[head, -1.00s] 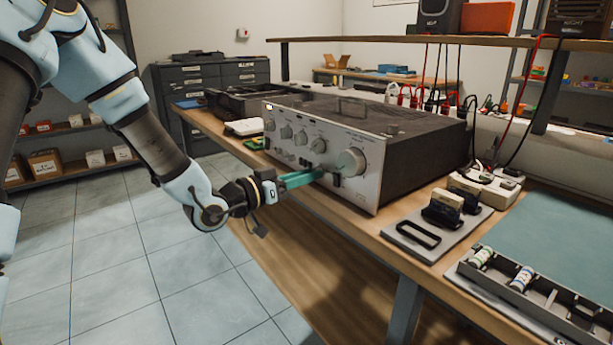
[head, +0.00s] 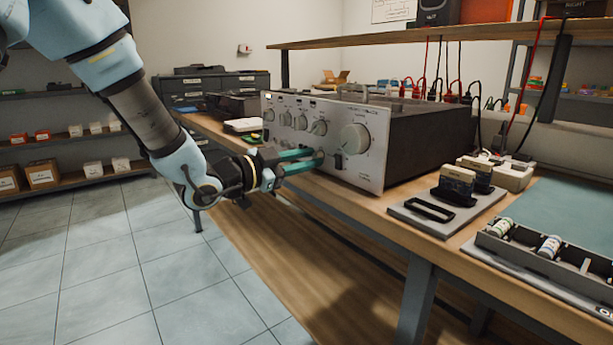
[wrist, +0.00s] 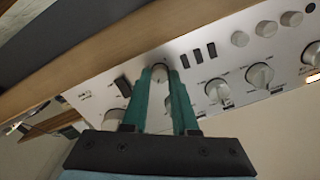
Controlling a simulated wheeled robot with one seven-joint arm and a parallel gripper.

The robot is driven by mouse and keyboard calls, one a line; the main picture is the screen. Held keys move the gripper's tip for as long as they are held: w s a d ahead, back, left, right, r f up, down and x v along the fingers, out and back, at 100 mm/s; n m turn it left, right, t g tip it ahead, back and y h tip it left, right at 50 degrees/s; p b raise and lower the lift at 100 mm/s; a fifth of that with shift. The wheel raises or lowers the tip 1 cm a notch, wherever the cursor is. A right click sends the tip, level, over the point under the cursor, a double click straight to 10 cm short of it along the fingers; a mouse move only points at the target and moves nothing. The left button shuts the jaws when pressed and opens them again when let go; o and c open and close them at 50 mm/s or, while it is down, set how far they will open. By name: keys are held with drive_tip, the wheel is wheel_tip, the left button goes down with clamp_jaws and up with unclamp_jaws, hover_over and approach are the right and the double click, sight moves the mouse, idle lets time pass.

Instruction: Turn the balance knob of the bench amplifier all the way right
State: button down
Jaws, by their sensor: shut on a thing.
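The bench amplifier (head: 375,165) has a silver front panel and a dark case, and stands on the bench. My gripper (head: 318,158), with green fingers, reaches the lower part of its front panel. In the wrist view my gripper (wrist: 160,75) has one finger on each side of a small round silver knob (wrist: 160,71), shut on it. I take this to be the balance knob; its lettering is too small to read. The fingers hide it in the head view. The large knob (head: 354,138) sits above and to the right of my fingertips.
Other knobs (head: 318,127) line the panel above the fingers. In the wrist view, dark switches (wrist: 198,54) sit close beside the held knob. The wooden bench (head: 400,220) carries a grey stand (head: 432,222) and a battery tray (head: 530,250) at right. The floor in front is clear.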

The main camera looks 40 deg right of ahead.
drive_tip(key=m+b, duration=0.2)
drive_tip(key=b, duration=0.1)
drive_tip(key=m+b, duration=0.2)
drive_tip(key=b, duration=0.1)
drive_tip(key=shift+f+m, duration=0.3)
drive_tip(key=shift+f, duration=0.05)
drive_tip(key=m+b, duration=0.5)
drive_tip(key=b, duration=0.2)
drive_tip(key=shift+b, duration=0.3)
drive_tip(key=m+b, duration=0.5)
drive_tip(key=b, duration=0.2)
drive_tip(key=shift+m, duration=0.3)
drive_tip(key=m+b, duration=0.2)
drive_tip(key=b, duration=0.1)
drive_tip(key=shift+r+m, duration=0.3)
drive_tip(key=shift+m, duration=0.1)
drive_tip(key=c, duration=0.7)
unclamp_jaws()
drive_tip(key=shift+r, duration=0.1)
drive_tip(key=shift+a, duration=0.1)
